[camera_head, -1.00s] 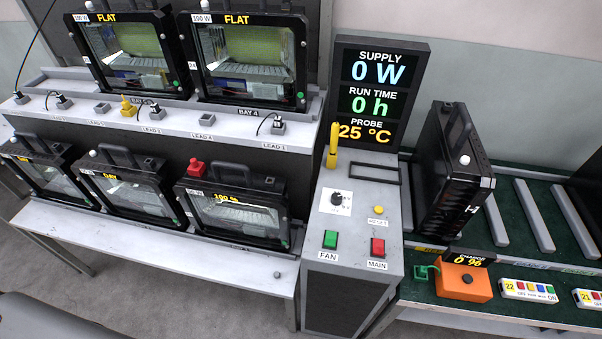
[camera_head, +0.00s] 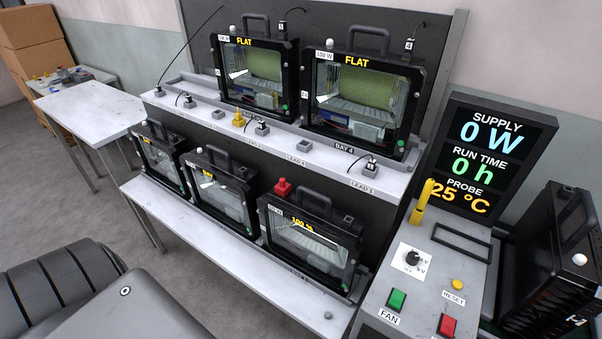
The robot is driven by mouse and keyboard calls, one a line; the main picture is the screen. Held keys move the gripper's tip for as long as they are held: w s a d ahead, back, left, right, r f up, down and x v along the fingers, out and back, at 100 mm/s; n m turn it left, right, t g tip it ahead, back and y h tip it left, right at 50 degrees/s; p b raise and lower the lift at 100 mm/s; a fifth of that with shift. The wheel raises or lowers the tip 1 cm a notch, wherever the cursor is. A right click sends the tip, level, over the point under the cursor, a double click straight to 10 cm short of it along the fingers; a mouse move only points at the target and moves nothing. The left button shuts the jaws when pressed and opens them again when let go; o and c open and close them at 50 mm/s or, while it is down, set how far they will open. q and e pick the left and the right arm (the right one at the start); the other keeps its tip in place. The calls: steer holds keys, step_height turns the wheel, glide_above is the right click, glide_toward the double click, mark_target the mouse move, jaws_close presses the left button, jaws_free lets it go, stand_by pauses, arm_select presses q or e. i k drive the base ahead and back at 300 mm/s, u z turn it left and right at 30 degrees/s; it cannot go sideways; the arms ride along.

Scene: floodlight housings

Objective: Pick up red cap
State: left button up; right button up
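A red cap (camera_head: 282,188), a small blocky red piece, sits on top of the lower-row floodlight housing (camera_head: 312,240) nearest the control box, at its upper left corner beside the black handle. That housing has a black frame, a glass front and yellow lettering. Neither of my grippers shows in the head view, so their state and distance from the cap are hidden.
Other housings stand on the lower bench (camera_head: 190,217) and upper shelf (camera_head: 205,125), with several lead plugs and a yellow plug (camera_head: 239,120). A control box (camera_head: 405,275) and display (camera_head: 490,155) stand right. A mostly bare white table (camera_head: 90,110) is at left.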

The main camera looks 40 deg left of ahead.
mark_target(283, 187)
steer(key=u, duration=0.95)
steer(key=k, duration=0.4)
steer(key=u, duration=0.1)
steer(key=i, duration=0.45)
